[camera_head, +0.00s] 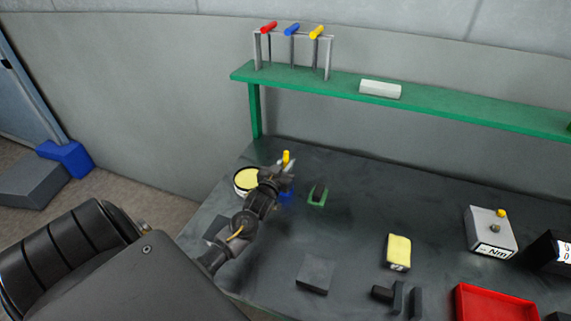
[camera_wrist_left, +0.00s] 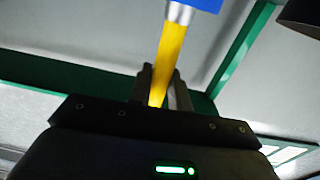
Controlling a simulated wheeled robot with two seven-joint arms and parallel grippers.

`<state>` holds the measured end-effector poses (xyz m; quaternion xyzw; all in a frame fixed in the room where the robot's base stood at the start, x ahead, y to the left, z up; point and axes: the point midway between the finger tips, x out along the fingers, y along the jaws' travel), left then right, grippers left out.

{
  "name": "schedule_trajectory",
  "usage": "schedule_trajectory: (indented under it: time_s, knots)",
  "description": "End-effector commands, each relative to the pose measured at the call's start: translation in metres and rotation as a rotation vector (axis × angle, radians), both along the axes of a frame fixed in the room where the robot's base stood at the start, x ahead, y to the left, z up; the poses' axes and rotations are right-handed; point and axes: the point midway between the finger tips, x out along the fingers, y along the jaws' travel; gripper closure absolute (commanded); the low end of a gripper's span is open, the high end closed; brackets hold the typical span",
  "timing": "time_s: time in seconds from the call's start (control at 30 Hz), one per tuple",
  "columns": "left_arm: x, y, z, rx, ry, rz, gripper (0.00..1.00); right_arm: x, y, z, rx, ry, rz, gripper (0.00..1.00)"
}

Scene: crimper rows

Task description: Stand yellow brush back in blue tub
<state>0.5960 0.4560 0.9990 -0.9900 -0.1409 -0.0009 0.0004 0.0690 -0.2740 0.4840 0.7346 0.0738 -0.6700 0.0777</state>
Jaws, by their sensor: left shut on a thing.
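The yellow brush (camera_head: 286,157) stands roughly upright, its handle rising above my left gripper (camera_head: 284,172). The left gripper is shut on the yellow handle, which also shows in the left wrist view (camera_wrist_left: 171,58) with a silver band at its far end. The blue tub (camera_head: 287,197) stands on the dark bench directly below the gripper, partly hidden by it. A blue surface in the left wrist view (camera_wrist_left: 208,4) meets the silver band. The bristles are hidden, and I cannot tell how deep the brush is in the tub. My right gripper is out of view.
A round tin with a pale yellow top (camera_head: 246,179) is close left of the gripper. A green holder (camera_head: 317,200) is close right. A green shelf (camera_head: 440,101) with a tool rack runs behind. A yellow block (camera_head: 398,252) and red tray (camera_head: 490,305) are farther right.

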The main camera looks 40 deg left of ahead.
Motion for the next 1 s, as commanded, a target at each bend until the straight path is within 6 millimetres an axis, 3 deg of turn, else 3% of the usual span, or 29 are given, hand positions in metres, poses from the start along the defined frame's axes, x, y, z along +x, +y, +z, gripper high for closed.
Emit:
schedule_trajectory:
  time_s: [0.53, 0.57, 0.73, 1.0]
  knots:
    - [0.0, 0.0, -0.014, 0.0, -0.001, 0.0, 1.0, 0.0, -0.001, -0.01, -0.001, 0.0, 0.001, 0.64]
    - [0.0, 0.0, -0.013, 0.001, -0.002, 0.0, 0.78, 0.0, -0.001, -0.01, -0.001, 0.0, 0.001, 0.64]
    - [0.0, 0.0, -0.013, 0.0, -0.001, 0.0, 0.56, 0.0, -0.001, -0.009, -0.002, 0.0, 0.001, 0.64]
    - [-0.001, 0.0, -0.014, 0.0, 0.0, 0.0, 0.56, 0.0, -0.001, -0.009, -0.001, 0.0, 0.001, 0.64]
